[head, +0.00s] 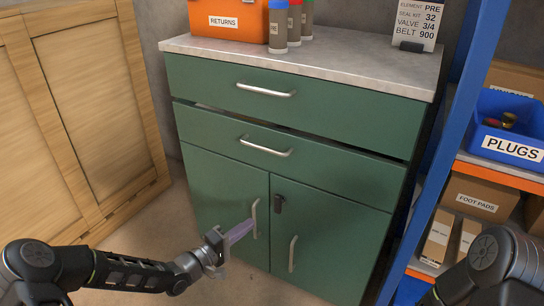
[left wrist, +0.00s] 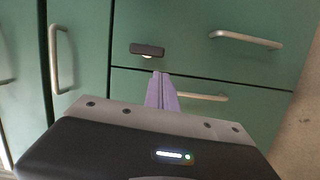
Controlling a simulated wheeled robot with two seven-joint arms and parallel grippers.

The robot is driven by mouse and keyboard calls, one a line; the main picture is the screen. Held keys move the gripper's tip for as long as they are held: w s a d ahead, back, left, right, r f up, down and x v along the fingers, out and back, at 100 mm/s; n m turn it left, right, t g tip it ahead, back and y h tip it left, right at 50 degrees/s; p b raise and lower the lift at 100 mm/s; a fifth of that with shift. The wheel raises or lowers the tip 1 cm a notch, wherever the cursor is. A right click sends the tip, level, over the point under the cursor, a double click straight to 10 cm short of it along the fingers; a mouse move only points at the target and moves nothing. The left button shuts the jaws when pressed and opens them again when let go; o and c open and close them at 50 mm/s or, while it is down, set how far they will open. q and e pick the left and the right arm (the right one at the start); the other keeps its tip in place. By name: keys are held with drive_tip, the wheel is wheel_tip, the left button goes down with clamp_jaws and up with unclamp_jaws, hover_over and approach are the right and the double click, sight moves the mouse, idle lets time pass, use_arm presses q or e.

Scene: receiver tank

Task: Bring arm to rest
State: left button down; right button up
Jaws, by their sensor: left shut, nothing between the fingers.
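My left gripper (head: 240,231) is in front of the green cabinet (head: 215,192), beside the left door's upright handle (head: 255,218). Its pale purple fingers are together with nothing between them; I cannot tell whether they touch the handle. In the left wrist view the shut fingers (left wrist: 161,92) point at the cabinet front, below a dark latch (left wrist: 147,49). The latch also shows on the right door (head: 279,203). Both doors look shut. A dark gap runs along the top of the lower drawer (head: 290,160). Part of my right arm shows at lower right; its gripper is out of view.
The cabinet top (head: 350,63) carries an orange RETURNS box (head: 238,20), several bottles (head: 278,25) and a sign (head: 416,24). A wooden crate panel (head: 90,100) stands at left. A blue-framed shelf (head: 445,150) with a PLUGS bin (head: 510,143) and cartons stands at right.

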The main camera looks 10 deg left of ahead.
use_arm(q)
drive_tip(key=s+d+f+m+g+y, duration=0.1)
drive_tip(key=s+f+m+g+y, duration=0.15)
drive_tip(key=s+f, duration=0.5)
drive_tip(key=s+d+f+m+g+y, duration=0.1)
drive_tip(key=s+f+g+y, duration=0.2)
drive_tip(key=f, duration=0.7)
drive_tip(key=s+d+f+m+g+y, duration=0.1)
drive_tip(key=s+d+f+m+g, duration=0.2)
drive_tip(key=s, duration=0.8)
drive_tip(key=s+d+f+m+g, duration=0.1)
drive_tip(key=s+f+g, duration=0.3)
drive_tip(key=s, duration=0.7)
drive_tip(key=s+d+r+p, duration=0.1)
drive_tip(key=r+p, duration=1.5)
drive_tip(key=r, duration=0.1)
drive_tip(key=d+r+g+p, duration=0.1)
drive_tip(key=d+r+p, duration=0.1)
drive_tip(key=r+p, duration=1.4)
drive_tip(key=shift+s+r+m+p, duration=0.35)
drive_tip(key=shift+s+r+p, duration=0.05)
drive_tip(key=shift+r, duration=0.4)
use_arm(e)
wheel_tip(320, 180, up, 33)
drive_tip(key=s+a, duration=0.1)
drive_tip(key=s, duration=0.1)
drive_tip(key=shift+s+a+g, duration=0.25)
drive_tip(key=shift+a+g, duration=0.05)
drive_tip(key=shift+a, duration=0.1)
